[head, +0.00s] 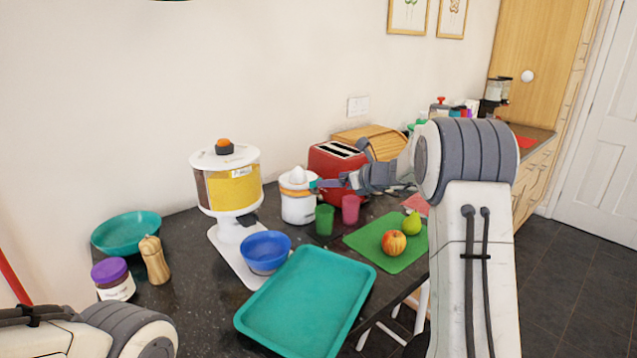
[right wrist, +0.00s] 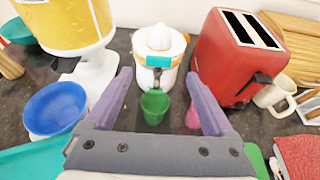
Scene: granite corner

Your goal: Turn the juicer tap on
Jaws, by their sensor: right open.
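The juicer (head: 298,205) is a white body with an orange ring and a white cone on top, standing on the dark counter near the wall. In the right wrist view the juicer (right wrist: 160,40) is straight ahead. A teal piece (right wrist: 158,61) and a small dark spout are on its front, likely the tap. A green cup (right wrist: 155,106) stands in front of it. My right gripper (right wrist: 158,76) is open and empty, its purple fingers either side of the cup and spout in the picture, apparently touching nothing. In the head view it reaches in from the right. My left gripper is out of view.
A red toaster (head: 338,168) stands right of the juicer, and a yellow dispenser (head: 232,185) with a blue bowl (head: 264,252) left of it. A pink cup (head: 351,208) is beside the green one. A teal tray (head: 305,300) lies in front.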

